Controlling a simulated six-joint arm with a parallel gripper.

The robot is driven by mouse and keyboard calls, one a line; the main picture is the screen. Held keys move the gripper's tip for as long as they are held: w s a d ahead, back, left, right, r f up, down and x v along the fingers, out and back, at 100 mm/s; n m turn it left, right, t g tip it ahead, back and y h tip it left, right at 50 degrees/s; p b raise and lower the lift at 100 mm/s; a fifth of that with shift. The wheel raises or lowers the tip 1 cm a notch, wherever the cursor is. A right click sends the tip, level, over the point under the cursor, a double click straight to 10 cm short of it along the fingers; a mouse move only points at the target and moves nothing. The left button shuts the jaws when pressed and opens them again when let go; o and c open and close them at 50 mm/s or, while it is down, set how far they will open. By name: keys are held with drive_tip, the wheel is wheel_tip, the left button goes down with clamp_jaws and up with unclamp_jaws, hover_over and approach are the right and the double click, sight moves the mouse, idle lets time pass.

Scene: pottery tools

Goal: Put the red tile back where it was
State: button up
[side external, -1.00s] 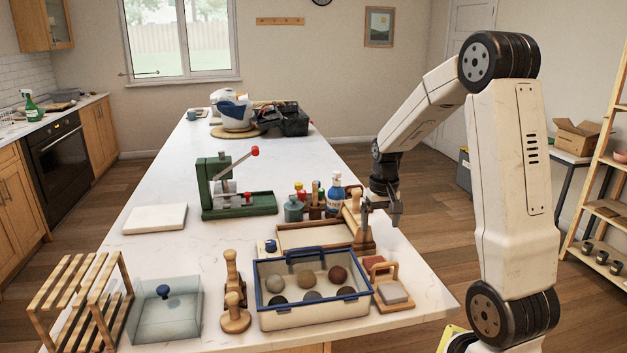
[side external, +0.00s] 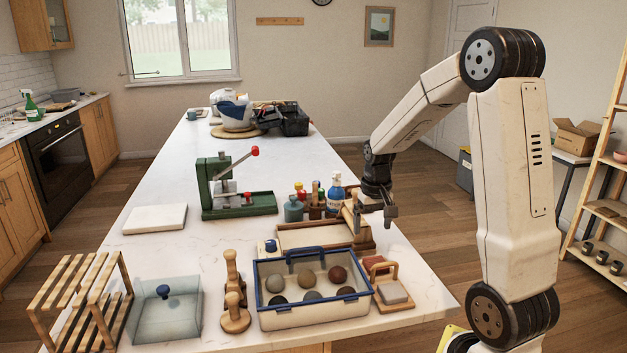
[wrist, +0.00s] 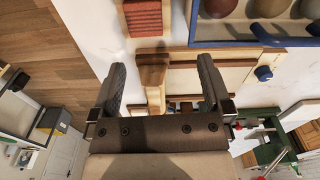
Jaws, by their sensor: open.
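The red tile also shows ribbed at the top of the wrist view (wrist: 143,16). My gripper (side external: 374,225) is open and apart from the red tile, farther back along the counter. In the wrist view, my gripper (wrist: 161,64) has a wooden upright (wrist: 152,77) in view between its fingers; I cannot tell whether they touch it.
The blue-rimmed bin (side external: 315,315) holds several balls. A wood-framed tray (side external: 300,235) lies behind it, with bottles (side external: 336,199) beyond. A green press (side external: 212,198) stands left. A wooden rack (side external: 75,300) and a glass box (side external: 160,325) are at front left.

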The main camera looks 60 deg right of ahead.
drive_tip(key=a+n, duration=0.1)
drive_tip(key=a, duration=0.2)
drive_tip(key=w+a+f+n, duration=0.1)
drive_tip(key=a, duration=0.3)
drive_tip(key=a+f+n+t, duration=0.1)
drive_tip(key=a, duration=0.3)
drive_tip(key=shift+w+n, duration=0.3)
drive_tip(key=shift+w, duration=0.05)
drive_tip(key=s+a+n, duration=0.1)
drive_tip(key=a, duration=0.3)
drive_tip(key=s+a+f+n+t, duration=0.1)
drive_tip(key=a+n, duration=0.1)
drive_tip(key=a, duration=0.2)
drive_tip(key=s+a+f+n, duration=0.1)
drive_tip(key=a, duration=0.3)
drive_tip(key=shift+s+a+f+n, duration=0.2)
drive_tip(key=shift+s+n, duration=0.1)
